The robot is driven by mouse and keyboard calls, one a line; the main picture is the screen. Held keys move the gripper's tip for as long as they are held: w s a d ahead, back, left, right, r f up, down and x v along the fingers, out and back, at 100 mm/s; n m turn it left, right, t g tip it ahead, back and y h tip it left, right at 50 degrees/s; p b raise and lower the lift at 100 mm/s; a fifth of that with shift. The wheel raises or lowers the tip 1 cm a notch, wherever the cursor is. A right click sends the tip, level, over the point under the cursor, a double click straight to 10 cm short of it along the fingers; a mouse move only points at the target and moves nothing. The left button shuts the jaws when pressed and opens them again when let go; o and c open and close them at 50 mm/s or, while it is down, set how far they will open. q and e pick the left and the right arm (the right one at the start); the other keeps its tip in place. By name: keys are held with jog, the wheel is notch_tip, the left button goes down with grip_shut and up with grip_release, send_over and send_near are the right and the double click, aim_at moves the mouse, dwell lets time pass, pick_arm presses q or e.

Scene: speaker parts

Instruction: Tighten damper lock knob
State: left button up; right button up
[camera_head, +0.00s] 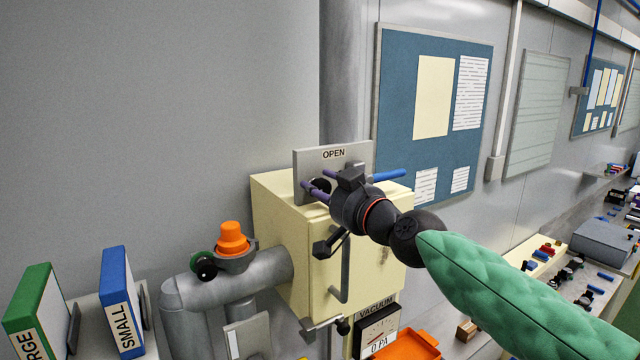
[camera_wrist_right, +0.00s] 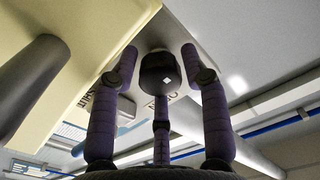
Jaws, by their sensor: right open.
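A grey plate marked OPEN (camera_head: 333,154) stands on top of a cream cabinet (camera_head: 268,205). A dark round knob (camera_head: 321,185) shows at the plate, partly hidden by my right gripper (camera_head: 313,190). In the right wrist view the black knob (camera_wrist_right: 160,73) sits between the spread purple fingers of my right gripper (camera_wrist_right: 160,62). The side fingers are apart from it, one on each side; I cannot tell whether the middle finger touches it. A blue lever (camera_head: 388,175) sticks out right of the plate, behind the gripper. My left gripper is not in view.
A grey pipe with an orange cap (camera_head: 232,238) stands left of the cabinet. Blue (camera_head: 122,305) and green binders (camera_head: 33,315) are at lower left. A vacuum gauge (camera_head: 378,332) and an orange tray (camera_head: 405,346) are below. A benchtop with parts runs right.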

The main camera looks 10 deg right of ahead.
jog(key=shift+s+r, duration=0.15)
jog(key=shift+s, duration=0.2)
jog(key=shift+c, duration=0.8)
jog(key=shift+d, duration=0.15)
jog(key=c, duration=0.7)
jog(key=shift+r, duration=0.1)
